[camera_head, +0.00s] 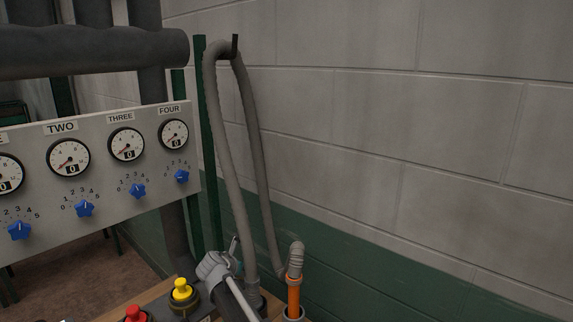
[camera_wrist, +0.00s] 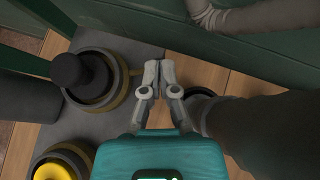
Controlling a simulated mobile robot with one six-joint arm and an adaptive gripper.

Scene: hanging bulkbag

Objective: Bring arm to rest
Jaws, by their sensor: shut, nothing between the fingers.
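My gripper (camera_wrist: 158,75) shows in the wrist view with its two grey fingers together and nothing between them. It is over the edge of a grey panel (camera_wrist: 115,48) and the wooden surface. A black knob (camera_wrist: 80,74) in a yellow-and-grey collar is to its left, apart from the fingers. A thick dark hose (camera_wrist: 265,130) is to its right. In the head view a grey shape (camera_head: 214,268) with a pale rod is at the bottom centre; I cannot tell if it is part of my arm.
A gauge panel (camera_head: 100,205) with blue knobs stands at left. A yellow button (camera_head: 182,290) and a red button (camera_head: 135,314) are below it. A grey hose (camera_head: 222,130) loops up near the wall, beside an orange pipe (camera_head: 294,296). The block wall (camera_head: 400,130) closes the right side.

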